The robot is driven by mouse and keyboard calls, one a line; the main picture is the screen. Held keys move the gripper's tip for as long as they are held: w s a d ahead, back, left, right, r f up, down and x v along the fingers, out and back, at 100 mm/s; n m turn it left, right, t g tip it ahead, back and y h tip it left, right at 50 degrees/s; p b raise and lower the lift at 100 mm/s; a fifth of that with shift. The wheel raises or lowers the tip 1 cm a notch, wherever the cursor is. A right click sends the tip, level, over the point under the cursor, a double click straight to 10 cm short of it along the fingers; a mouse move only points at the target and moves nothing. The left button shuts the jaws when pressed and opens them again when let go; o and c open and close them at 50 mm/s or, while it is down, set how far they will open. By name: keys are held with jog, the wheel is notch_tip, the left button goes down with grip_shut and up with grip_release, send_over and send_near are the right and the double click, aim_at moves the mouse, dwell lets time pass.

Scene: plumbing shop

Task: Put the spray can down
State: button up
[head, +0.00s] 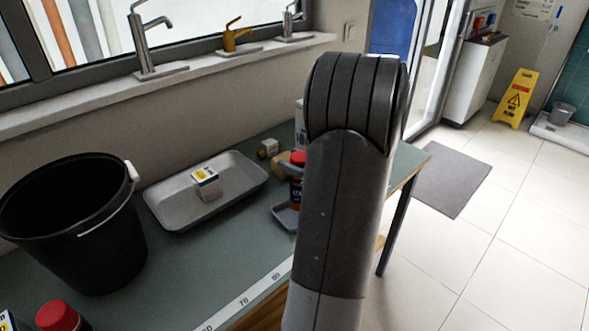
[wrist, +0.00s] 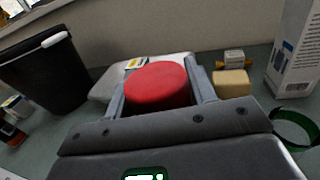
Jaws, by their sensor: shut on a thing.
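The spray can (head: 296,188) has a red cap and a dark label with red and white on it. In the head view it is partly hidden behind my arm, above the green bench top (head: 236,243). In the wrist view its red cap (wrist: 157,85) sits between the two grey fingers of my gripper (wrist: 157,79), which is shut on the can. The can looks roughly upright. I cannot tell whether its base touches the bench.
A black bucket (head: 75,235) stands left on the bench. A pale tray (head: 165,215) holds a small box (head: 206,184). A tan block (wrist: 231,83), a tall carton (wrist: 296,50) and a green ring (wrist: 295,128) are near the gripper. Another red-capped container (head: 58,317) is front left.

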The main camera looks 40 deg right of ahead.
jog(key=shift+f, duration=1.4)
jog(key=shift+f, duration=0.15)
jog(key=o, duration=1.5)
jog(key=shift+c, duration=0.2)
jog(key=s+d, duration=0.2)
jog(key=s, duration=0.9)
jog(key=shift+s+d, duration=0.2)
jog(key=shift+s, duration=0.2)
